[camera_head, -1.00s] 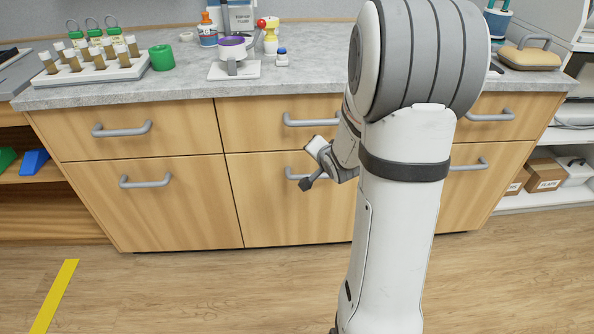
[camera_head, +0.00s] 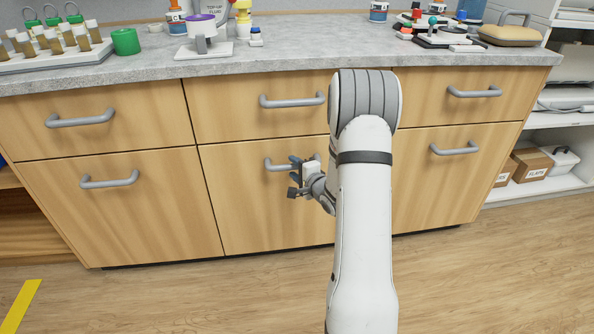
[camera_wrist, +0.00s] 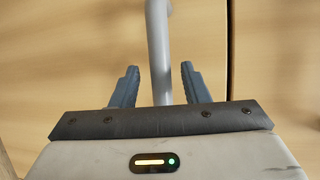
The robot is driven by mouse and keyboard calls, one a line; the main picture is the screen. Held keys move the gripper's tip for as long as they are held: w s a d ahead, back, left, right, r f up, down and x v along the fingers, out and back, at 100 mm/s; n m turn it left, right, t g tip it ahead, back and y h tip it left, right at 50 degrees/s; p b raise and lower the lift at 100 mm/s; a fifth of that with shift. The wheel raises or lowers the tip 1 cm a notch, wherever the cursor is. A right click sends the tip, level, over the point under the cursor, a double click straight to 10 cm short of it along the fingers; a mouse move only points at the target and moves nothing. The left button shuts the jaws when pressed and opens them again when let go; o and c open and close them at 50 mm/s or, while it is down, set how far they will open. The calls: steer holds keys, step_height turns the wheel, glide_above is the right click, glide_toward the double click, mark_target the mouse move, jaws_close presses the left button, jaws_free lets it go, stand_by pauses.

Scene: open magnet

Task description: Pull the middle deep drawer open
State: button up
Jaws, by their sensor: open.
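The middle deep drawer (camera_head: 250,215) is the lower wooden front in the centre of the cabinet, and it is flush with its neighbours. Its grey bar handle (camera_head: 277,165) is partly hidden behind my gripper (camera_head: 294,177). In the wrist view the handle (camera_wrist: 158,45) runs up and down the picture, and its lower end lies between the two blue-grey fingers of my gripper (camera_wrist: 157,87). The fingers are open, one on each side of the bar, with a visible gap to it. I cannot tell the exact depth between fingertips and bar.
The middle upper drawer's handle (camera_head: 292,100) is just above. The grey countertop (camera_head: 130,75) carries a tube rack (camera_head: 55,50), a green cup (camera_head: 125,41) and other lab items. A shelf with cardboard boxes (camera_head: 531,164) is at the right. The wooden floor (camera_head: 200,290) in front is clear.

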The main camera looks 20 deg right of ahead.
steer(key=shift+w+a+f, duration=0.1)
steer(key=shift+w, duration=0.45)
jaws_close()
